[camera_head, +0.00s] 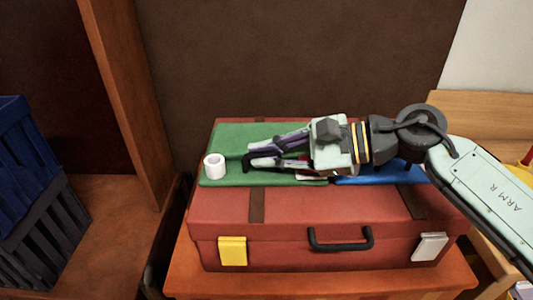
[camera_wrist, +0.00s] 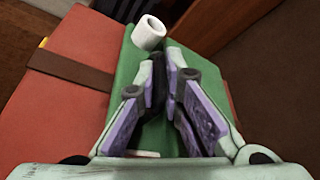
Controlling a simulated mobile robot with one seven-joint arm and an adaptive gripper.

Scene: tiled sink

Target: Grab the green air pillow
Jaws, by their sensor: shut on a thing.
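The green air pillow (camera_head: 225,138) lies flat on top of a red suitcase (camera_head: 300,205). It also shows in the wrist view (camera_wrist: 126,72), under and around my fingers. My gripper (camera_head: 250,160) reaches in from the right, low over the pillow. In the wrist view its fingertips (camera_wrist: 178,88) are close together at the pillow's surface, shut on it. The pinched part is hidden between the dark pads. A white roll (camera_head: 214,166) rests on the pillow's left end, beyond the fingertips, apart from them; it is also in the wrist view (camera_wrist: 149,33).
A blue flat item (camera_head: 385,173) lies on the suitcase to the right, partly under my arm. A small pale item (camera_head: 312,177) shows below my gripper. Blue and dark crates (camera_head: 30,170) stand at the left. A brown wall (camera_head: 300,60) rises behind the suitcase.

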